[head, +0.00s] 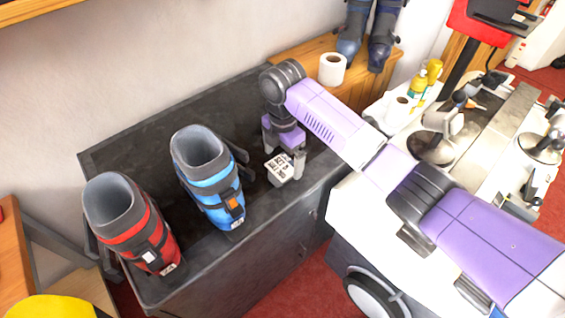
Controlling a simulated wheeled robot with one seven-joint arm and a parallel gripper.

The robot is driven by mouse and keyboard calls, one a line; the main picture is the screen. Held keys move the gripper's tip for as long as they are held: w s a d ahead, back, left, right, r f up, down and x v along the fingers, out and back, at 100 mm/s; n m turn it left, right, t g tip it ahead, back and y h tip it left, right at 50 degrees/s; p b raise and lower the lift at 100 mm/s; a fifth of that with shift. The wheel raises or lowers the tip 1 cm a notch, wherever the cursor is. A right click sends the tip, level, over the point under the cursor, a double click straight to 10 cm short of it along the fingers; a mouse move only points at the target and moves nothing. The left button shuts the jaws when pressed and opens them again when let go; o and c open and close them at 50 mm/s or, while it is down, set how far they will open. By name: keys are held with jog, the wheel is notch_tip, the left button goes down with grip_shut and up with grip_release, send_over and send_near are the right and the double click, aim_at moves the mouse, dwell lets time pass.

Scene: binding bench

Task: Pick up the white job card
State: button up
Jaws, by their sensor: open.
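The white job card (280,172) carries dark printing and lies on the dark bench top (140,150), near its front edge at the right end. My gripper (283,163) is open and points down over the card. One finger shows at the right of the card and the other at its upper left. I cannot tell whether either finger touches the card. The gripper partly covers the card's far side.
A blue boot (205,180) stands on the bench left of my gripper, and a red boot (130,225) stands further left. A white roll (332,69) stands on a wooden surface behind. The bench's back left is clear.

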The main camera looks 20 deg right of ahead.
jog(key=shift+f, duration=0.6)
jog(key=shift+f, duration=0.25)
dwell(0.3)
jog(key=c, duration=1.8)
